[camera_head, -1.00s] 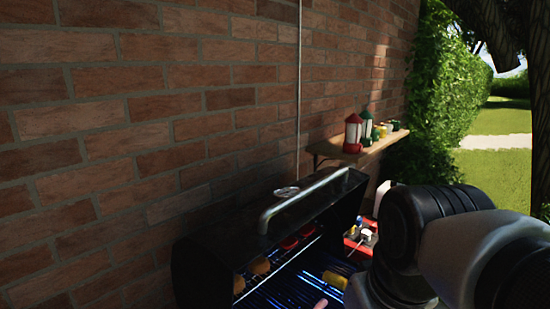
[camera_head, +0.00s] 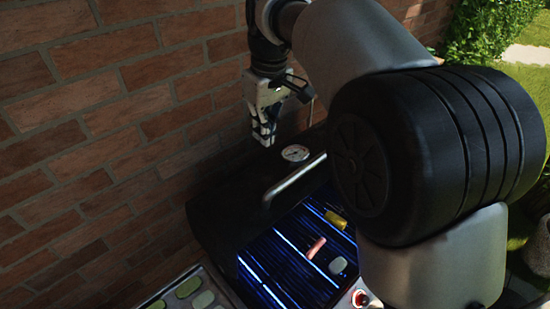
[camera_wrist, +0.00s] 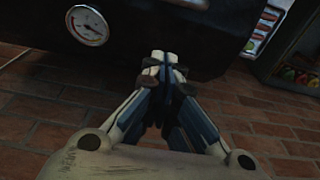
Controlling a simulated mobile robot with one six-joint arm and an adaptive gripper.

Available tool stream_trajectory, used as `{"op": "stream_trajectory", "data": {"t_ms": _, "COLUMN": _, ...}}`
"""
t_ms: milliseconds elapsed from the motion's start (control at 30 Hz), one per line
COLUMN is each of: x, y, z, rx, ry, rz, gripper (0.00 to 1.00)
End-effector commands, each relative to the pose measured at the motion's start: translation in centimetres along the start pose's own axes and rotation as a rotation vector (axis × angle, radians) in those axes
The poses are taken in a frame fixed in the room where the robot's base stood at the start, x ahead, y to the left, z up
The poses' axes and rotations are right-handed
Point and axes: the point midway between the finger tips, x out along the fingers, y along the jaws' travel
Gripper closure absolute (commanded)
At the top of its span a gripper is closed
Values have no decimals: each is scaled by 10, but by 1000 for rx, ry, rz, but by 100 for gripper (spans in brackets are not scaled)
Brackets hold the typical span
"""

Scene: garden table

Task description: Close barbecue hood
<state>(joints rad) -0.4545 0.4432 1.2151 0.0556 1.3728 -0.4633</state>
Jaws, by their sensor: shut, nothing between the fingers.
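The black barbecue hood (camera_head: 235,190) stands open against the brick wall. It has a metal handle (camera_head: 294,181) and a round thermometer (camera_head: 295,153), and the lit grate shows below. In the head view my gripper (camera_head: 264,140) is shut and empty, pointing down between the wall and the back of the hood. In the wrist view my shut fingertips (camera_wrist: 163,60) are close to the dark hood (camera_wrist: 190,28), with the thermometer (camera_wrist: 87,25) to their left. I cannot tell whether they touch it. My arm hides the right part of the hood.
The brick wall (camera_head: 90,130) is close behind the barbecue. A yellow piece (camera_head: 335,220), a pink piece (camera_head: 316,247) and a pale piece (camera_head: 338,265) lie on the grate. A side tray with greenish pieces (camera_head: 189,286) is at the lower left.

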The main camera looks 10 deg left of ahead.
Motion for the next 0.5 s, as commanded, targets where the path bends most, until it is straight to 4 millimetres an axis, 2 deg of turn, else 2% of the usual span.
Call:
{"op": "stream_trajectory", "data": {"t_ms": 33, "x": 13, "y": 0, "z": 1, "rx": 0, "ry": -4, "rz": -2, "gripper": 100}}
{"op": "stream_trajectory", "data": {"t_ms": 333, "x": 78, "y": 0, "z": 2, "rx": 1, "ry": -4, "rz": -2, "gripper": 100}}
{"op": "stream_trajectory", "data": {"t_ms": 500, "x": 81, "y": 0, "z": 24, "rx": 2, "ry": 1, "rz": 1, "gripper": 100}}
